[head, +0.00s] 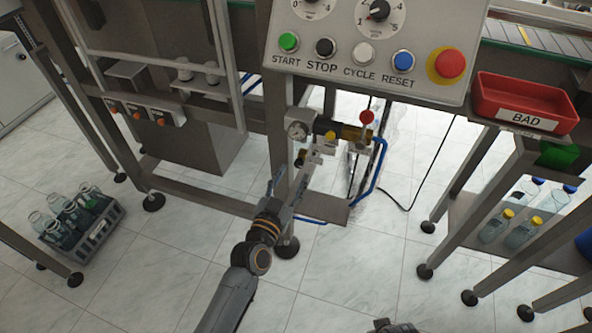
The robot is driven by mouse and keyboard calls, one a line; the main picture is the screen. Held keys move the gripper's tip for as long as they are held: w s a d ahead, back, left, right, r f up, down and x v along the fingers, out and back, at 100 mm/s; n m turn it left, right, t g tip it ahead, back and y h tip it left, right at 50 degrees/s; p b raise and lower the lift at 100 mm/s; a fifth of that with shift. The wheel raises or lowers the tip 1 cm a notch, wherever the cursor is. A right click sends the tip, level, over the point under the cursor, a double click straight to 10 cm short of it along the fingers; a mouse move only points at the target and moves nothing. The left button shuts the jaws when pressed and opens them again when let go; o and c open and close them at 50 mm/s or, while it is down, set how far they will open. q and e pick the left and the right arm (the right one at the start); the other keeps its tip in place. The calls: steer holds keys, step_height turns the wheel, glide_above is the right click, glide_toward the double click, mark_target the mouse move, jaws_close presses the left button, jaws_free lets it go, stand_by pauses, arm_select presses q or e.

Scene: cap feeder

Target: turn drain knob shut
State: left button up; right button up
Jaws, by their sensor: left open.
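An air-supply unit hangs low on the machine frame under the control panel. I cannot tell for sure which of these is the drain knob. My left gripper (284,184) is open just below the unit, its fingers pointing up toward the small lower part, with no contact clearly visible. A dark piece at the bottom edge may be my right gripper (395,327); its fingers are not shown.
The control panel (340,75) with its buttons overhangs the unit. A frame leg (281,160) stands close by my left gripper. Blue tubing (379,165) curves at the right. A bottle crate (84,238) sits on the floor left; a red BAD bin (525,101) is right.

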mark_target(298, 166)
arm_select(q)
steer(key=shift+x, duration=1.8)
arm_select(e)
steer(key=shift+w+r, duration=0.2)
steer(key=shift+r, duration=0.35)
steer(key=shift+w+r, duration=0.15)
steer(key=shift+r, duration=0.35)
arm_select(q)
jaws_close()
